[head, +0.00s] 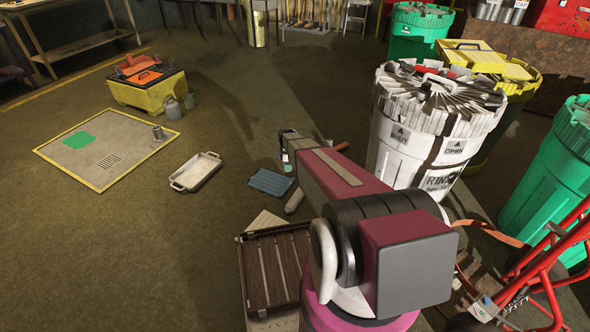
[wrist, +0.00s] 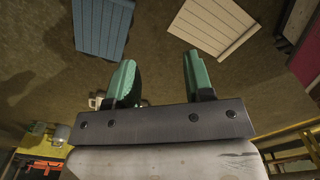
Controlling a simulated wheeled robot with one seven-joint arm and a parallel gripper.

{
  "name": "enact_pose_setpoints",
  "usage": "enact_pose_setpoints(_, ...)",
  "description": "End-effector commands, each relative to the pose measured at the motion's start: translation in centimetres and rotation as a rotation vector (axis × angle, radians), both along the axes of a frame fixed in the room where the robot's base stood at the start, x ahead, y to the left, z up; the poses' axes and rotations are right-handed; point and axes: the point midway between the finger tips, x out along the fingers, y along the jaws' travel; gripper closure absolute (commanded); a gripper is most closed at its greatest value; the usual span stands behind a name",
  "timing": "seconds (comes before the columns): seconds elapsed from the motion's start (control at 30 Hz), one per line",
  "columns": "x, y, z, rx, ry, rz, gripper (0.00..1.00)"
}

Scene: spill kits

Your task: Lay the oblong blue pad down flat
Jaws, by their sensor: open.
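The oblong blue pad (head: 270,182) lies flat on the floor in the head view, its ribbed face up. It also shows at the upper left of the wrist view (wrist: 102,27), cut by the frame's top edge. My gripper (head: 286,166) is beyond the pad and to its upper right in the head view, partly hidden by my arm. In the wrist view my gripper (wrist: 158,58) has its two green fingers spread, with nothing between them. The pad is apart from the fingers.
A cream slatted pad (wrist: 213,27) lies near the blue one. A brown slatted crate (head: 273,267) stands in front, and a cream tray (head: 195,172) lies to the left. A white drum (head: 428,130) stands close right of my arm. Open floor lies left.

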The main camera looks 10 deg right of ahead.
Motion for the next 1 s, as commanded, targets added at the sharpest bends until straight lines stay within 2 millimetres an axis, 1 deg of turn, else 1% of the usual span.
enact_pose_setpoints(0.03,-3.4,0.3,2.9,0.001,-0.003,-0.105,0.52)
enact_pose_setpoints(0.07,-4.5,0.5,4.1,0.001,-0.004,-0.173,0.52)
enact_pose_setpoints(0.1,-6.2,0.7,5.6,0.002,-0.003,-0.263,0.52)
enact_pose_setpoints(0.17,-8.7,0.9,7.9,0.003,-0.004,-0.397,0.52)
enact_pose_setpoints(0.2,-10.3,1.1,9.4,0.003,-0.004,-0.487,0.52)
enact_pose_setpoints(0.27,-12.9,1.3,11.5,0.004,-0.004,-0.622,0.52)
enact_pose_setpoints(0.3,-14.6,1.5,12.9,0.005,-0.005,-0.712,0.52)
enact_pose_setpoints(0.37,-17.2,1.7,14.9,0.006,-0.006,-0.847,0.52)
enact_pose_setpoints(0.4,-18.9,1.8,16.2,0.005,-0.005,-0.934,0.52)
enact_pose_setpoints(0.5,-22.6,2.1,18.9,0.008,-0.006,-1.132,0.52)
enact_pose_setpoints(0.6,-25.4,2.3,20.7,0.008,-0.005,-1.288,0.52)
enact_pose_setpoints(0.7,-27.0,2.4,21.8,0.009,-0.005,-1.391,0.52)
enact_pose_setpoints(0.77,-27.5,2.4,22.2,0.009,-0.005,-1.428,0.52)
enact_pose_setpoints(1.0,-27.6,2.5,22.3,0.009,-0.004,-1.458,0.52)
